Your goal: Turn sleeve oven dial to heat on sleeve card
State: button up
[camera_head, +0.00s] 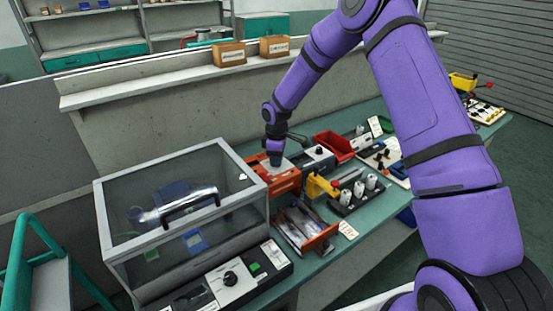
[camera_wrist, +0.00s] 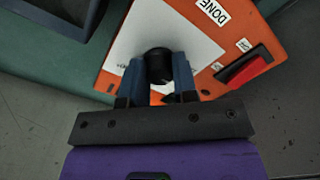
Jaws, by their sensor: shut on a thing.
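The orange oven unit (camera_head: 288,183) stands on the green bench behind the clear-walled box. Its orange top (camera_wrist: 245,22) fills the upper part of the wrist view, with a white dial plate (camera_wrist: 150,30), a "DONE" label and a red lever or switch (camera_wrist: 245,68). My gripper (camera_wrist: 158,75) is shut on the black dial (camera_wrist: 158,58), one blue-grey finger on each side. The dial's pointer and most of the scale marks are hidden or too small to read. A small white lettered card (camera_head: 348,229) lies at the bench's front; its writing is unreadable.
A clear-walled box (camera_head: 180,205) with a handle stands left of the oven. A red bin (camera_head: 335,146), a yellow device (camera_head: 320,187), white cylinders in a dark rack (camera_head: 358,189) and an orange-ended tray (camera_head: 318,238) crowd the right side. A ledge runs behind.

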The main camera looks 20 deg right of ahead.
dwell(0.3)
jog(key=o, duration=0.9)
jog(key=shift+r, duration=0.1)
notch_tip(320, 180, up, 11)
jog(key=shift+f, duration=0.2)
jog(key=shift+r, duration=0.1)
jog(key=s+d+r+m+t+h, duration=0.1)
jog(key=s+d+r+m, duration=0.15)
jog(key=s+r, duration=0.75)
jog(key=s+d+r+m+t, duration=0.2)
jog(key=s+r+m, duration=0.2)
jog(key=s+r, duration=0.65)
jog(key=s+d+r+m, duration=0.1)
jog(key=s+m, duration=0.1)
jog(key=s, duration=0.5)
jog(key=s+d+r+m+t, duration=0.1)
jog(key=s+r+m, duration=0.1)
jog(key=s, duration=0.6)
jog(key=s+d+r+m+t+y, duration=0.1)
jog(key=s+r+m, duration=0.1)
jog(key=s, duration=0.5)
jog(key=shift+s+d+r, duration=0.1)
jog(key=shift+s+r, duration=0.05)
jog(key=shift+s, duration=0.05)
